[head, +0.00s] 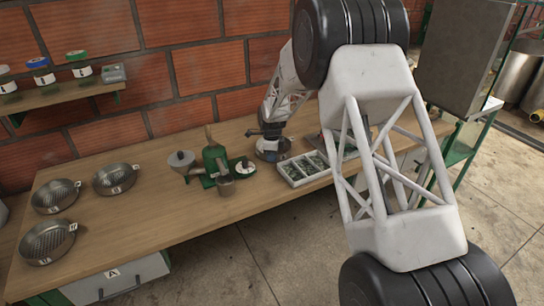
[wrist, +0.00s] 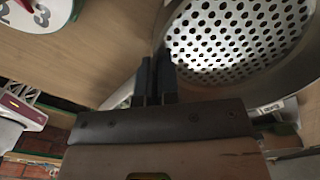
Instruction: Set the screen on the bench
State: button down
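The screen is a round metal pan with a perforated bottom and a plain raised wall. In the wrist view the screen (wrist: 240,40) fills the upper right. In the head view the screen (head: 270,154) is small and partly covered by my gripper (head: 271,131), at the back of the wooden bench (head: 130,235). In the wrist view the dark fingers of my gripper (wrist: 157,72) are close together, with the screen's rim between them. I cannot tell whether the screen touches the bench or is held just above it.
A green hand-cranked machine (head: 213,163) and a white dial (head: 245,166) stand left of the screen. A compartment tray (head: 304,169) lies to its right. Three slotted pans (head: 115,178) sit at the bench's left. Bare wood lies between pans and machine. A shelf (head: 70,95) holds several jars.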

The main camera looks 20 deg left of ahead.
jog(key=shift+f, duration=0.1)
jog(key=c, duration=1.4)
grip_release()
jog(key=shift+o, duration=0.2)
notch_tip(320, 180, up, 12)
